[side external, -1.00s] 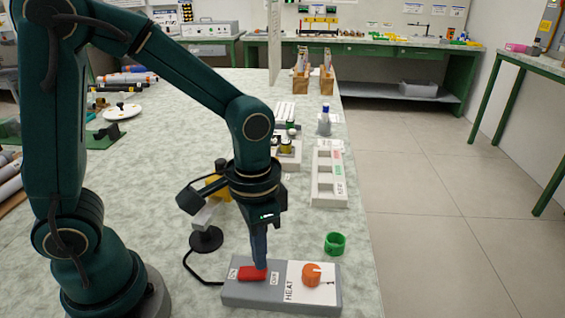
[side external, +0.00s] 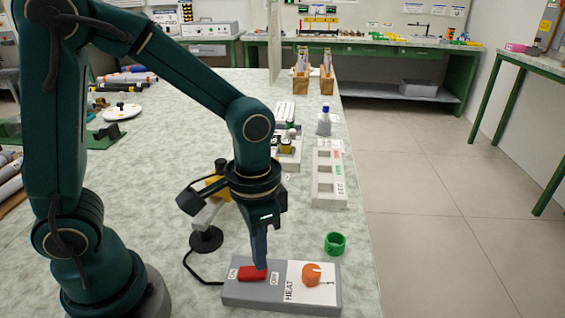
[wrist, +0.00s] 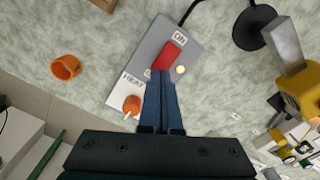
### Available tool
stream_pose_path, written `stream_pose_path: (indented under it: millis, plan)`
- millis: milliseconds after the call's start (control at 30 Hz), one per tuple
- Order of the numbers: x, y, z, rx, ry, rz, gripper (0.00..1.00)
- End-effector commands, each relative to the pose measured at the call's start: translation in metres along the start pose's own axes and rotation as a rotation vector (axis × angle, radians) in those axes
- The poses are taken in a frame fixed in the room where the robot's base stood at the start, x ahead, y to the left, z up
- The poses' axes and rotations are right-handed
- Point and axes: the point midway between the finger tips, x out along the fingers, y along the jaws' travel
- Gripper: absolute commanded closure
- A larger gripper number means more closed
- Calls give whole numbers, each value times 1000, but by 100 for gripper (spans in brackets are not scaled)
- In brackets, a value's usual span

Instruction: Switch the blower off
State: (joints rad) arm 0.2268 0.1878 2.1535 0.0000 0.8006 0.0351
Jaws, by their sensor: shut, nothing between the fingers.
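The grey control box (side external: 232,293) has a red rocker switch (side external: 250,273) between an ON label on the left and an OFF label on the right. My gripper (side external: 261,266) is shut and empty, its tips at the OFF end of the rocker, touching or very near. In the wrist view the fingers (wrist: 160,76) partly cover the OFF label beside the red rocker (wrist: 168,57). A pale yellow dot (wrist: 181,70) shows beside the rocker. A cable runs from the box to a black round base (side external: 206,239) with a grey and yellow device (side external: 217,187), apparently the blower.
An orange knob (side external: 311,274) on the HEAT panel is close to my fingers. A white slotted tray (side external: 328,200) stands farther back.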

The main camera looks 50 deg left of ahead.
Motion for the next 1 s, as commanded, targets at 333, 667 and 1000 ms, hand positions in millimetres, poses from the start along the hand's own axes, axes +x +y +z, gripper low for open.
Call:
stream_pose_path:
  millis: [333, 667, 1000]
  plan:
    - [5, 0, 0, 0, 0, 0, 100]
    - [10, 0, 0, 0, 0, 0, 100]
    - [15, 0, 0, 0, -1, 0, 100]
